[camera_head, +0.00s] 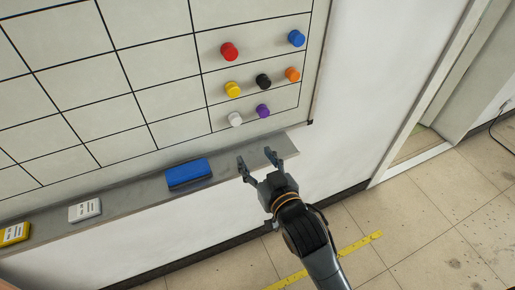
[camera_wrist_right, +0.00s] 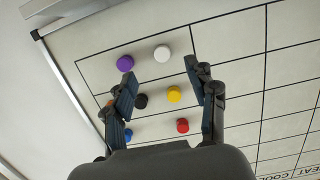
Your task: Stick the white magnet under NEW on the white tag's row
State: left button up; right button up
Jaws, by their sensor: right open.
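The white magnet (camera_head: 235,119) sits on the whiteboard (camera_head: 170,65) in the lower right cell, left of the purple magnet (camera_head: 263,111). It also shows in the right wrist view (camera_wrist_right: 162,53), near the top between the fingers. My right gripper (camera_head: 256,156) is open and empty, in front of the tray ledge just below the white magnet and apart from it. The NEW heading is not readable in either view. My left gripper is not in view.
Yellow (camera_head: 232,89), black (camera_head: 263,81), orange (camera_head: 292,74), red (camera_head: 229,51) and blue (camera_head: 297,38) magnets are close above the white one. The board's left cells are bare.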

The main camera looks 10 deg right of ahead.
aim_at(237, 121)
jog(key=w+a+p, duration=0.1)
jog(key=w, duration=0.3)
jog(key=w+a+p, duration=0.1)
jog(key=w, duration=0.2)
jog(key=w+a+p, duration=0.1)
jog(key=w, duration=0.3)
jog(key=shift+w+a+r, duration=0.2)
jog(key=shift+w+r, duration=0.15)
jog(key=shift+w+a+f, duration=0.15)
jog(key=shift+w+a, duration=0.1)
jog(key=shift+w, duration=0.3)
jog(key=shift+c, duration=0.4)
jog(key=c, duration=1.1)
jog(key=shift+s, duration=0.15)
